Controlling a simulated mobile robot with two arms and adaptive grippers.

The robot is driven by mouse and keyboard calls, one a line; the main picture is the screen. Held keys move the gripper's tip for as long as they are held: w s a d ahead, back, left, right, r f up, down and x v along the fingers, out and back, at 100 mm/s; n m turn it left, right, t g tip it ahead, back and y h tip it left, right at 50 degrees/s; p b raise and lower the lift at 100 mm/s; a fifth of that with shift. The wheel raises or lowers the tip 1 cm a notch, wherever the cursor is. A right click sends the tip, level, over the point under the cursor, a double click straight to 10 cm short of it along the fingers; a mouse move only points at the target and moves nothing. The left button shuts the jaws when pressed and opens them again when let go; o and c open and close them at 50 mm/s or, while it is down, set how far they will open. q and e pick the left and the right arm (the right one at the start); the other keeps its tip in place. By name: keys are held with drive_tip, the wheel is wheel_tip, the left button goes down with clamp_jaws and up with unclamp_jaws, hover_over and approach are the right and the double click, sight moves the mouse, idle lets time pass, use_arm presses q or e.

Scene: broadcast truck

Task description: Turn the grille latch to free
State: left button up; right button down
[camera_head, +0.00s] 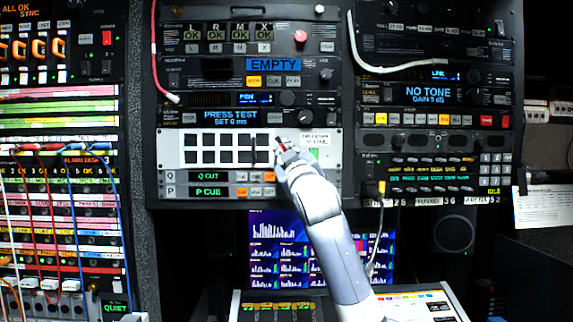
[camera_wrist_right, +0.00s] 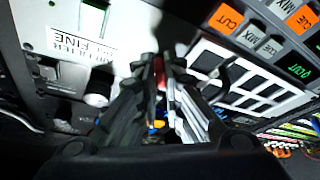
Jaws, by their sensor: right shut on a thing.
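The white grille panel (camera_head: 163,146) with rows of black square openings is in the rack's middle; it also shows in the right wrist view (camera_wrist_right: 291,102). My right gripper (camera_head: 283,150) is at the panel's right part, beside the openings. In the right wrist view my right gripper (camera_wrist_right: 160,84) is shut on a small red piece, the grille latch (camera_wrist_right: 159,70). Only a bit of red shows between the fingertips, so the latch's angle cannot be told. My left gripper is not in view.
A printed label (camera_head: 315,138) with a green patch (camera_head: 314,154) below it sits right of the gripper. Button rows and knobs surround the panel. A hanging white cable (camera_head: 378,235) runs right of my arm. A monitor (camera_head: 270,240) and console (camera_head: 420,306) lie below.

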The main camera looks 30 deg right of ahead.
drive_tip(key=shift+w+a+f+m+g+h+b, duration=0.15)
drive_tip(key=shift+m+h+b, duration=0.45)
drive_tip(key=shift+m, duration=0.8)
drive_tip(key=shift+m+g+h+b, duration=0.25)
drive_tip(key=shift+m+h+b, duration=0.2)
drive_tip(key=shift+m+h, duration=0.65)
drive_tip(key=shift+w+a+f+m+g+h+b, duration=0.15)
drive_tip(key=shift+m+h+b, duration=0.3)
drive_tip(key=shift+m, duration=1.25)
drive_tip(key=shift+s+r+m, duration=0.1)
drive_tip(key=shift+m, duration=0.2)
drive_tip(key=c, duration=1.7)
unclamp_jaws()
drive_tip(key=shift+r, duration=0.1)
drive_tip(key=shift+s, duration=0.1)
drive_tip(key=v, duration=1.2)
